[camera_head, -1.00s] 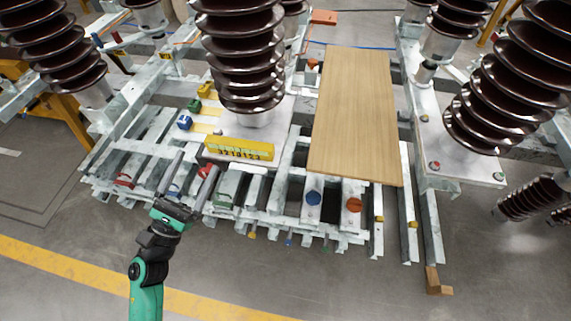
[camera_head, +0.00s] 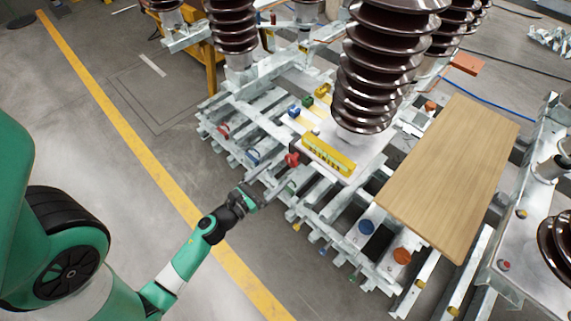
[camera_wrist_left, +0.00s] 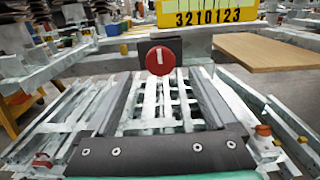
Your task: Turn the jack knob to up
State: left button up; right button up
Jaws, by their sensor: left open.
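A round red knob (camera_wrist_left: 160,60) with a white bar that looks about vertical faces me in the left wrist view, on a dark block. It also shows in the head view (camera_head: 291,159), below the yellow scale. I cannot tell for sure that it is the jack knob. My left gripper (camera_head: 274,181) is open and empty at the near side of the frame. In the left wrist view its two dark fingers (camera_wrist_left: 158,82) point toward the red knob, one on each side, with the knob apparently beyond them. My right gripper is out of view.
A yellow scale (camera_head: 329,155) with digits sits just above the red knob. A blue knob (camera_head: 366,227) and an orange knob (camera_head: 402,256) stand to the right. A wooden board (camera_head: 452,175) lies at right. Large brown insulators rise behind. Bare floor lies left.

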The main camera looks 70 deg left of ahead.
aim_at(289, 162)
pick_arm(q)
jog(key=x, duration=0.5)
jog(key=c, duration=1.4)
